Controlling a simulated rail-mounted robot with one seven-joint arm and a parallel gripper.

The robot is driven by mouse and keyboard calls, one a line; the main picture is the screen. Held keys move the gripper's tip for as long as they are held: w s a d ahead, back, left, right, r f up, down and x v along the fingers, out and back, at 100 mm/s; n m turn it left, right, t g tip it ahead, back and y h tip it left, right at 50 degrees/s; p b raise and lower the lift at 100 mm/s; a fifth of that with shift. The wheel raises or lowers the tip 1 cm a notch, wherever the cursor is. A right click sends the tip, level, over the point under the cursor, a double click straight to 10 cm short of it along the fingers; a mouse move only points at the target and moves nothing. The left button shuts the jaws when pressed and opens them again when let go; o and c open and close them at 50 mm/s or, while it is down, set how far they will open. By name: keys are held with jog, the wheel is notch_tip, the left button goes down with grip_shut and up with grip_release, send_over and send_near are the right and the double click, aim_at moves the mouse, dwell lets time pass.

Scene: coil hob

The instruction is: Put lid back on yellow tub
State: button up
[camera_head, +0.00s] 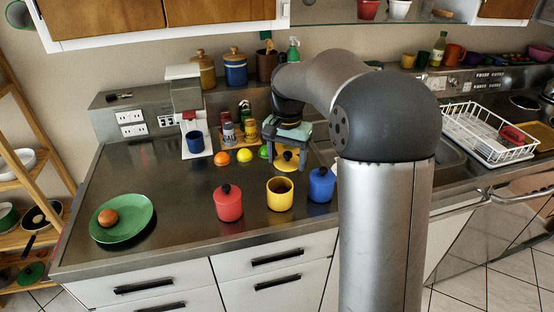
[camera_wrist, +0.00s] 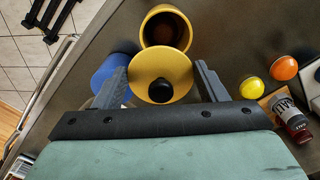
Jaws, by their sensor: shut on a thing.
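The yellow tub (camera_head: 280,197) stands open on the counter between the red and blue tubs; its open mouth also shows in the wrist view (camera_wrist: 167,29). My gripper (camera_head: 287,158) is shut on the yellow lid (camera_head: 284,163), a disc with a black knob. In the wrist view the lid (camera_wrist: 156,67) sits between the two fingertips (camera_wrist: 162,78), which meet opposite sides of its rim. The knob faces the wrist camera. In the head view the lid is tilted, behind the tub and apart from it.
A lidded red tub (camera_head: 228,205) and a lidded blue tub (camera_head: 321,187) flank the yellow tub closely. Orange (camera_head: 222,159) and yellow (camera_head: 245,155) fruits and bottles (camera_head: 228,134) are behind left. A green plate (camera_head: 136,229) is far left. The counter in front is clear.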

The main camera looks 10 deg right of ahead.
aim_at(279, 168)
jog(key=shift+s+a+r+p, duration=0.75)
jog(key=shift+a+r+p, duration=0.25)
jog(key=shift+p, duration=1)
jog(key=shift+a+f, duration=0.15)
jog(key=shift+a, duration=0.05)
jog(key=shift+f+b, duration=2.4)
jog(key=shift+f, duration=0.95)
jog(key=shift+f, duration=0.15)
jog(key=o, duration=1.2)
jog(key=shift+o, duration=0.2)
